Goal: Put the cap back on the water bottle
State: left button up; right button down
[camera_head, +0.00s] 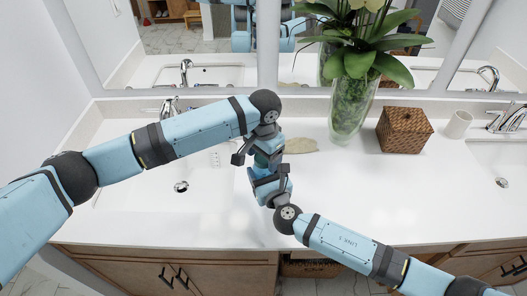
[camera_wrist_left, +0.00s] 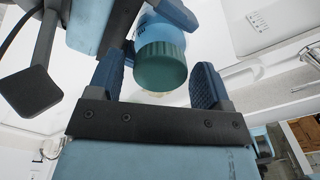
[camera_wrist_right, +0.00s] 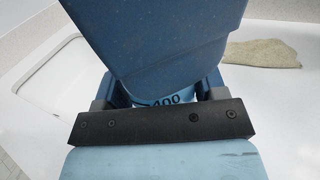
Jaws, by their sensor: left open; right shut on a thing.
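A green ribbed cap (camera_wrist_left: 161,66) sits at the end of the blue water bottle (camera_wrist_left: 157,36) in the left wrist view. It appears seated on the bottle, but I cannot tell how tightly. My left gripper (camera_head: 267,157) is open, its two fingers on either side of the cap with gaps visible. My right gripper (camera_head: 268,174) is shut on the bottle just below. In the right wrist view, a strip of the bottle with a "400" mark (camera_wrist_right: 166,101) shows between the fingers; a large blue gripper part hides the rest. The head view mostly hides bottle and cap.
The white counter (camera_head: 370,210) is clear at centre right. A glass vase with a plant (camera_head: 350,105), a woven box (camera_head: 405,130) and a white cup (camera_head: 458,124) stand behind. Sinks lie left and right.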

pick_arm(q)
jog(key=c, duration=0.9)
jog(key=shift+c, duration=0.2)
jog(key=o, duration=1.1)
jog(key=shift+r, duration=0.1)
notch_tip(320, 180, up, 12)
jog(key=shift+s+f, duration=0.1)
jog(key=shift+s, duration=0.05)
pick_arm(e)
jog(key=shift+c, duration=0.6)
grip_release()
